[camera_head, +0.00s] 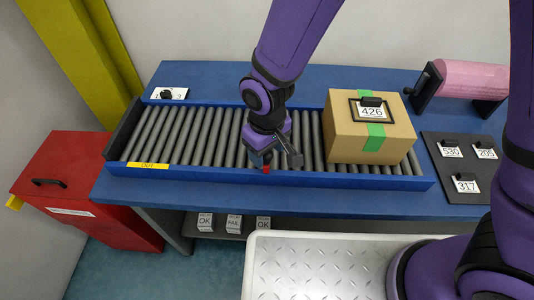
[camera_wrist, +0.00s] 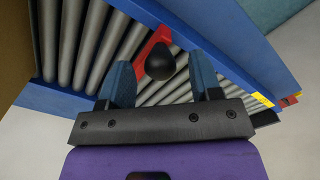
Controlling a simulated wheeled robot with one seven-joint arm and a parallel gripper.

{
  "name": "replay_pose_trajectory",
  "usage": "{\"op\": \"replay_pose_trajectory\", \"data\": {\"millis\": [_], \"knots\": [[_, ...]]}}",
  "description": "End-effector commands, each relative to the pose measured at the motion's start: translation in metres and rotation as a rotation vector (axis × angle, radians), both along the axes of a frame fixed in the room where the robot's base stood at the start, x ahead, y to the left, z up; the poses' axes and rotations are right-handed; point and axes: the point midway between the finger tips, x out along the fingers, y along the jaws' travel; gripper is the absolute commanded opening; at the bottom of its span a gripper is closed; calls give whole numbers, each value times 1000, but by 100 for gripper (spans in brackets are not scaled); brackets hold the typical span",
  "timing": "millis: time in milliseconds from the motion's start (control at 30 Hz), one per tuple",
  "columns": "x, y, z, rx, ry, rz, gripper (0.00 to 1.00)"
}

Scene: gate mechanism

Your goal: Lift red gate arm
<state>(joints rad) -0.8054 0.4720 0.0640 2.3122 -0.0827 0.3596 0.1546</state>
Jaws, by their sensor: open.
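The red gate arm (camera_wrist: 148,42) lies low across the grey rollers in the wrist view, with a black rounded knob (camera_wrist: 160,64) at its near end. In the head view only a small red piece of the gate arm (camera_head: 267,169) shows, at the conveyor's front rail; my gripper hides the rest. My gripper (camera_head: 263,158) points down over it. In the wrist view its two blue fingers are spread, one on each side of the knob. The gripper (camera_wrist: 163,68) is open and empty. I cannot tell whether a finger touches the knob.
A cardboard box (camera_head: 369,137) labelled 426 sits on the conveyor (camera_head: 196,176), right of my gripper. A black board (camera_head: 455,185) with number tags and a pink roll (camera_head: 470,80) are farther right. A red cabinet (camera_head: 75,190) stands left. The rollers left of my gripper are clear.

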Motion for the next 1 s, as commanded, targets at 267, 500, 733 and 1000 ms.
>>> {"op": "replay_pose_trajectory", "data": {"millis": [267, 500, 733, 1000], "knots": [[0, 0, -19, 0, 0, 0, 58], [0, 0, -20, 1, -1, 0, 58], [0, 0, -20, 1, -1, 0, 17], [1, 0, -19, 1, 2, 0, 0]]}}
